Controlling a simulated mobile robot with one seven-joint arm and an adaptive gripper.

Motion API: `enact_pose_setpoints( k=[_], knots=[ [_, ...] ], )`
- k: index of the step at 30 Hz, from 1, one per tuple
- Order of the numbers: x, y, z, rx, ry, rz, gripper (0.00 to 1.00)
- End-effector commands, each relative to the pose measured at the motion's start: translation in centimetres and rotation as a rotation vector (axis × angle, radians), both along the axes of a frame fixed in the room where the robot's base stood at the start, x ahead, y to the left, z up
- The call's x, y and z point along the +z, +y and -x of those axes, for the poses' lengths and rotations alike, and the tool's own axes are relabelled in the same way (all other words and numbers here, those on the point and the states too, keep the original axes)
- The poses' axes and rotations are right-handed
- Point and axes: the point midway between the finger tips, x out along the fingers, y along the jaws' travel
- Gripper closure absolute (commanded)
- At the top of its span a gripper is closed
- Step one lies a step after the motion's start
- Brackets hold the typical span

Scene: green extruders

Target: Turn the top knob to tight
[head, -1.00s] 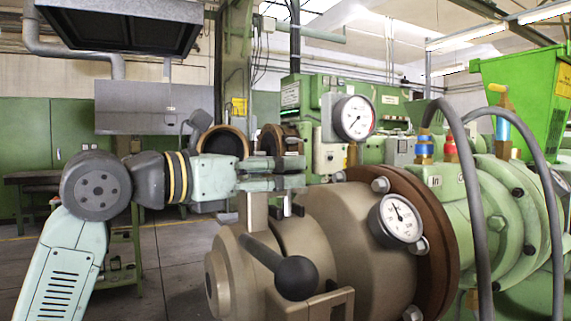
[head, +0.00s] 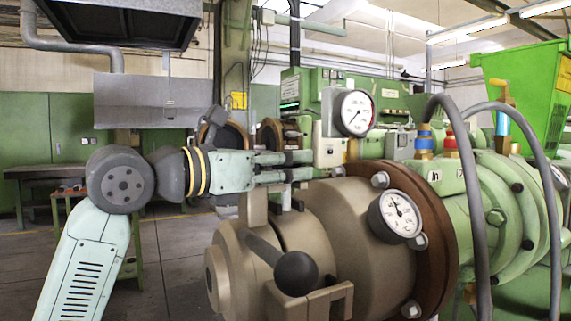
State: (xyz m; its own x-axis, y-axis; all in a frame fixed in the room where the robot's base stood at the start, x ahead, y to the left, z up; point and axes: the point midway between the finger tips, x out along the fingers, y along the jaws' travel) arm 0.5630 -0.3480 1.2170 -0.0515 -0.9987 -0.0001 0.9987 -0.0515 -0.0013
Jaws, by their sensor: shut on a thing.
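My gripper (head: 300,165) reaches in from the left, just above the beige front head of the extruder (head: 352,225). Its two fingers lie nearly level, one above the other, and close on something I cannot make out. No top knob shows clearly between them, so I cannot tell whether that is what I hold. Two upright lugs (head: 257,205) stand just below the gripper. A lever with a black ball end (head: 296,273) slants across the front of the head, apart from the gripper. A small pale control box (head: 328,152) shows just right of the fingertips.
A large white gauge (head: 354,113) stands up to the right of the fingers. A smaller gauge (head: 400,215) sits by the brown flange (head: 434,240). Grey hoses (head: 472,200) arch at the right. A hood (head: 120,22) hangs at upper left. Open floor (head: 165,255) lies at lower left.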

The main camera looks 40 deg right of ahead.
Motion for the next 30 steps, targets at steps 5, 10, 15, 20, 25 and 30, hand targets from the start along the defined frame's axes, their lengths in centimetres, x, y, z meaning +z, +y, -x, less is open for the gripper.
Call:
enact_pose_setpoints(
  k=[5, 10, 15, 20, 25, 30],
  knots=[
    [0.01, 0.01, -0.02, 0.000, 0.000, 0.000, 0.85],
    [0.02, 0.01, -0.02, 0.000, 0.000, 0.000, 0.91],
    [0.14, 0.00, -0.12, -0.020, 0.003, 0.001, 0.91],
    [0.34, -0.01, -0.16, -0.082, 0.004, 0.000, 0.91],
    [0.57, -0.01, -0.25, -0.200, 0.006, 0.001, 0.91],
    [0.71, -0.09, -0.25, -0.355, 0.006, 0.002, 0.91]
  ],
)
